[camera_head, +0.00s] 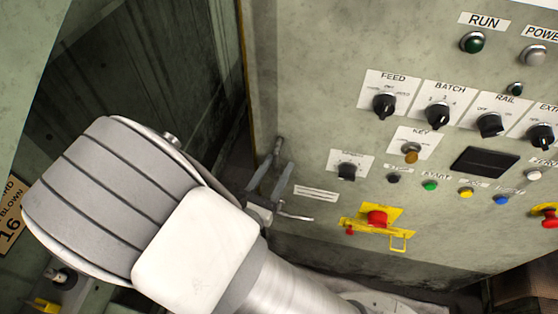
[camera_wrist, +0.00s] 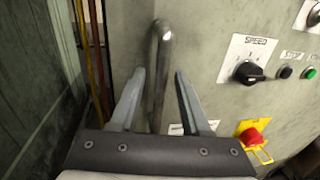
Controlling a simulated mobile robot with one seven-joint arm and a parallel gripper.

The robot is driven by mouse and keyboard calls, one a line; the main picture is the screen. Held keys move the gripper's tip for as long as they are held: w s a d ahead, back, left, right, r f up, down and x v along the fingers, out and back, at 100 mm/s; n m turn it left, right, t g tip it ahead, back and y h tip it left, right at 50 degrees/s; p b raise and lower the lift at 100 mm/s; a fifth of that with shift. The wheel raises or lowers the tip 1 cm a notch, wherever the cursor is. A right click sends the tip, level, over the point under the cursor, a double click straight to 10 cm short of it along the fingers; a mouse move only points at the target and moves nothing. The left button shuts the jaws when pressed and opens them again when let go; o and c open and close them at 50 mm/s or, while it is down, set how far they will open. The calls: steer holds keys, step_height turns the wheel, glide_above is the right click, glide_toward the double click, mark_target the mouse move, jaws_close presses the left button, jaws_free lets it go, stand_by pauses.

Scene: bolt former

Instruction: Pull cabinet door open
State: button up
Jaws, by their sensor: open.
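The cabinet door (camera_head: 305,110) is a worn grey-green panel covered with controls. Whether it stands ajar cannot be told. Its handle (camera_wrist: 163,45) is an upright bent metal bar in the wrist view, left of the SPEED knob. My gripper (camera_wrist: 157,75) is open, with one finger on each side of the bar. The bar's lower part runs down between the fingers towards the palm, where its end is hidden. No finger clearly touches it. In the head view my gripper (camera_head: 272,170) is beside the door's left part, and my arm hides the area below.
A red emergency button on a yellow plate (camera_head: 376,218) sits right of my gripper. Rows of knobs, lamps and buttons, including the BATCH knob (camera_head: 437,116), fill the panel. A dark upright wall (camera_head: 150,75) stands to the left. Red and yellow strips (camera_wrist: 93,40) run along the door's left side.

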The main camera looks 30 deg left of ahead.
stand_by(0.3)
jaws_close()
stand_by(1.3)
